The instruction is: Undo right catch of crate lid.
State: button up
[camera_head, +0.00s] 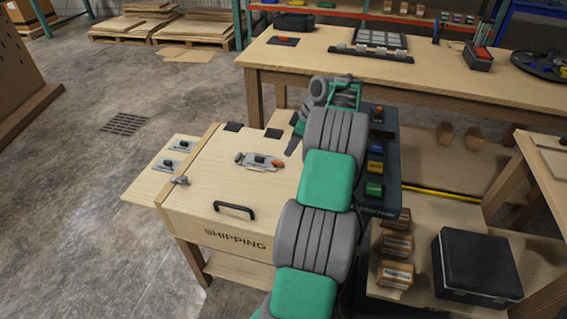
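The wooden crate (205,228) marked SHIPPING stands left of centre in the head view, its pale lid (215,165) lying flat and looking closed. A metal catch (181,180) shows at the crate's left edge. The right catch cannot be seen; my arm covers the crate's right side. A black handle (234,209) is near the lid's front. A small grey fitting with an orange end (262,161) sits on the lid. My gripper (293,146) is over the lid's back right part, pointing down. Its fingers are small and partly hidden, so its opening is unclear.
A dark console (394,190) with coloured buttons stands just right of my arm. A side shelf (145,190) with metal fittings adjoins the crate's left. Small boxes (396,274) and a black case (474,264) are at lower right. A long workbench (440,90) runs behind.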

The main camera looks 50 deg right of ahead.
aim_at(283, 163)
jog(key=x, duration=0.7)
jog(key=shift+w+a+f+b, duration=0.1)
jog(key=shift+f+b, duration=0.05)
jog(key=shift+b, duration=0.2)
jog(key=shift+c, duration=0.4)
grip_shut()
